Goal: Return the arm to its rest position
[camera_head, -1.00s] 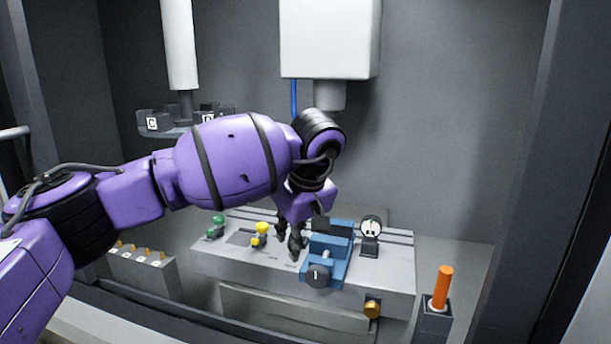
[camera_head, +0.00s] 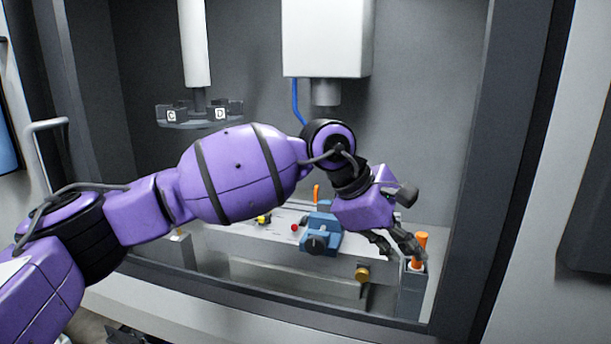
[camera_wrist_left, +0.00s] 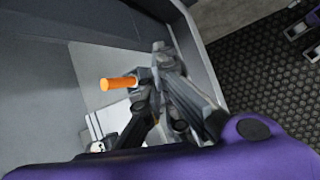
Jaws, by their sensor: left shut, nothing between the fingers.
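My purple left arm reaches in from the left in the head view. Its left gripper (camera_head: 408,252) is at the right side of the booth, next to an orange cylinder (camera_head: 421,240) that stands upright on a grey post. The fingers are shut and hold nothing. In the left wrist view the left gripper (camera_wrist_left: 160,72) shows close to the orange cylinder (camera_wrist_left: 118,84); whether they touch I cannot tell. My right gripper is not in view.
A blue vise (camera_head: 319,236) sits on the grey machine table (camera_head: 260,245). A white spindle housing (camera_head: 325,38) hangs above. A tool carousel with C and D labels (camera_head: 196,124) is at the back left. The booth's frame (camera_head: 490,180) stands just right of my gripper.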

